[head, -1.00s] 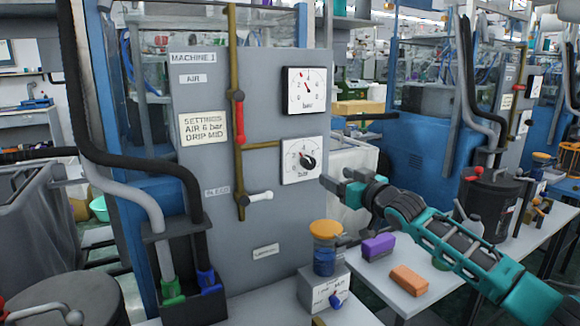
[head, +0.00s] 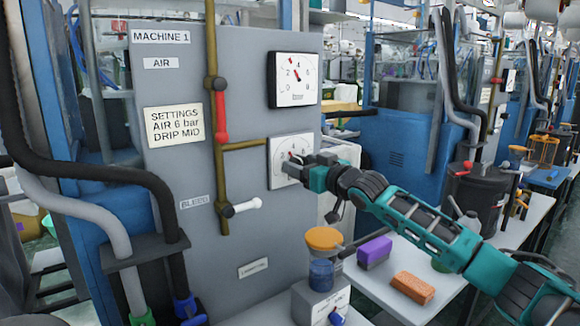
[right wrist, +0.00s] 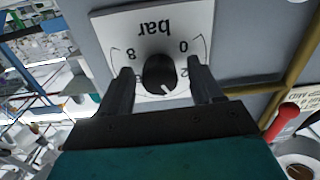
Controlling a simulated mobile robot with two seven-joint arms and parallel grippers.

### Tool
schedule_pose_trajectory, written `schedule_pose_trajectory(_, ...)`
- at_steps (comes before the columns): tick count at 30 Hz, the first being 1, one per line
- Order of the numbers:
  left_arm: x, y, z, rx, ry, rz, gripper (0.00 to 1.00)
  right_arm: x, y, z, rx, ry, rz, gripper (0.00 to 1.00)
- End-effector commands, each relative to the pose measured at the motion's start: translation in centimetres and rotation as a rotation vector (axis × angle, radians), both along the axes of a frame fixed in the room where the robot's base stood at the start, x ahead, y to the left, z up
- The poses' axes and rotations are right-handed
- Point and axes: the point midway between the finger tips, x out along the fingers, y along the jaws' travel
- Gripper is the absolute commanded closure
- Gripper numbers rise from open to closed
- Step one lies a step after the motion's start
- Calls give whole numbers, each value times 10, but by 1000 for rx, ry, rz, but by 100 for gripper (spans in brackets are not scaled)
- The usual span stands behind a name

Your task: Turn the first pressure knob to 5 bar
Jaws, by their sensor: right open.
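The black pressure knob (right wrist: 160,73) sits on a white dial plate marked "bar" (right wrist: 112,34), upside down in the right wrist view. Its pale mark points towards my palm, leaning slightly to the side of the 2. My right gripper (right wrist: 163,84) is open, with one finger on each side of the knob and visible gaps between. In the head view, the right gripper (head: 291,164) covers most of the knob in front of the lower dial plate (head: 276,178). The upper gauge (head: 304,94) has a red needle pointing up-left, between 2 and 4. My left gripper is out of view.
A sign (head: 174,124) reads "AIR 6 bar". A brass pipe (head: 212,50) with a red lever (head: 221,116) and a white-handled bleed valve (head: 246,206) stands left of the dials. An orange-lidded jar (head: 322,270), purple block (head: 374,251) and orange block (head: 413,287) are below.

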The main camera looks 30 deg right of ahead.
Motion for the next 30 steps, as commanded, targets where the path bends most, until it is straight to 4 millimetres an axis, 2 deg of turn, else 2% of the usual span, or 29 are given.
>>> schedule_pose_trajectory(11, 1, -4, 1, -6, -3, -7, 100, 0, -1, 1, 0, -1, -1, 36)
schedule_pose_trajectory(28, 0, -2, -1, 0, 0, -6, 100, 0, -1, 1, 0, -1, -1, 90)
schedule_pose_trajectory(30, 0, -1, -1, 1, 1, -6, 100, 0, -1, 1, 1, -1, -1, 91)
